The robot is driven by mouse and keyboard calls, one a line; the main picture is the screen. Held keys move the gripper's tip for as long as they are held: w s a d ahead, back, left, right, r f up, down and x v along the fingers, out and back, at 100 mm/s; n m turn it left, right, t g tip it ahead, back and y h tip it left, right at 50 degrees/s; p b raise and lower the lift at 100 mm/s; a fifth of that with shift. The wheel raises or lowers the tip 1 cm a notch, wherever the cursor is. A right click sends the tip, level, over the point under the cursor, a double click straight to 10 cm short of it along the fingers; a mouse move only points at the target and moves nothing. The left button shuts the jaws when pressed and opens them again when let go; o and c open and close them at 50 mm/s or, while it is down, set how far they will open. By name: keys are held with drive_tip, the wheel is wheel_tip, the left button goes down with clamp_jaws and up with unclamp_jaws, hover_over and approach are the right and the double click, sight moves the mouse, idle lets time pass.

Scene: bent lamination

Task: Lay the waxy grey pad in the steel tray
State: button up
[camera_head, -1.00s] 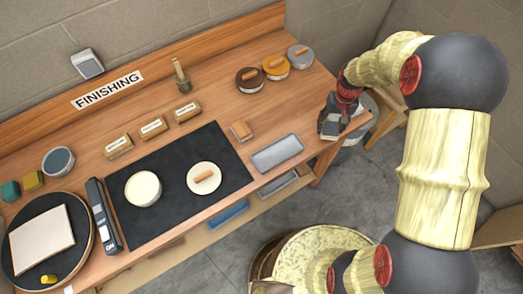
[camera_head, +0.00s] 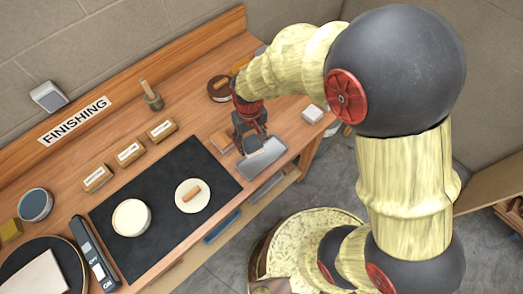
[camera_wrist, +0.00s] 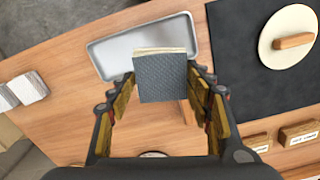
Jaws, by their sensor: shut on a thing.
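My gripper (camera_wrist: 164,84) is shut on a square grey pad (camera_wrist: 161,74) with a fine mesh-like top and a pale layered edge. The steel tray (camera_wrist: 108,62) is a shallow rounded rectangle and looks empty where it shows. In the wrist view the pad overlaps the tray's near part; whether they touch I cannot tell. In the head view my gripper (camera_head: 249,138) is over the bench beside the far end of the tray (camera_head: 264,158), and the pad is mostly hidden by the fingers.
A pale pad stack (camera_head: 312,114) sits at the bench's right end; two pale pieces show in the wrist view (camera_wrist: 30,87).

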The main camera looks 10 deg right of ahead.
drive_tip(key=s+a+r+n+p, duration=0.1)
drive_tip(key=s+a+r+p, duration=0.1)
drive_tip(key=s, duration=0.3)
drive_tip(key=s+a+r+n+p, duration=0.2)
drive_tip(key=s+a, duration=0.1)
drive_tip(key=s, duration=0.3)
hover_over(261, 156)
drive_tip(key=f, duration=0.9)
drive_tip(key=shift+s+a, duration=0.2)
drive_tip(key=shift+s, duration=0.05)
drive_tip(key=shift+w+d+f, duration=0.1)
drive_tip(key=shift+f, duration=0.15)
drive_tip(key=shift+w+f, duration=0.1)
drive_tip(key=shift+f, duration=1.5)
drive_tip(key=shift+f, duration=0.1)
drive_tip(key=o, duration=1.1)
